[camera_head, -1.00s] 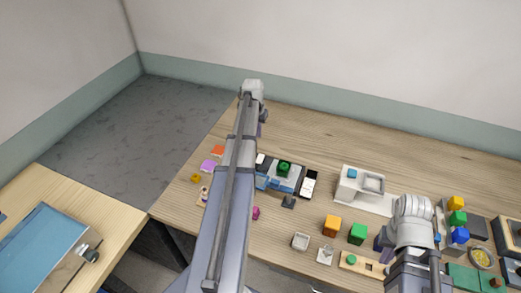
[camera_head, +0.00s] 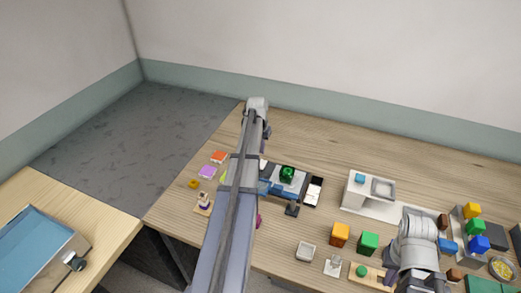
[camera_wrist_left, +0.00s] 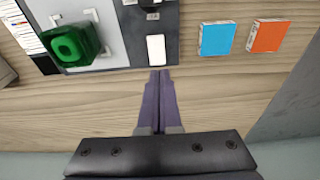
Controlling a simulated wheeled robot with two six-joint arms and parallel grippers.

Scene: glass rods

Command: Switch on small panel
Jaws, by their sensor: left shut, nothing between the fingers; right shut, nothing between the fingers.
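A dark panel (camera_wrist_left: 160,22) with a white rocker-like switch (camera_wrist_left: 156,49) is in the left wrist view; whether the switch is on I cannot tell. In the head view the white switch (camera_head: 263,164) is partly hidden by my left arm. My left gripper (camera_wrist_left: 160,73) is shut and empty, its purple fingertips in line with the white switch and close to the panel's edge; contact cannot be told. In the head view its fingers (camera_head: 267,132) are mostly hidden. My right gripper (camera_head: 389,279) is shut at the lower right, over the table, far from this panel.
A grey plate with a green block (camera_wrist_left: 73,46) adjoins the dark panel. Blue (camera_wrist_left: 216,39) and orange (camera_wrist_left: 267,36) flat pieces lie beside it. A white sink-like unit (camera_head: 378,189) and several coloured blocks fill the right. The table's back strip is clear.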

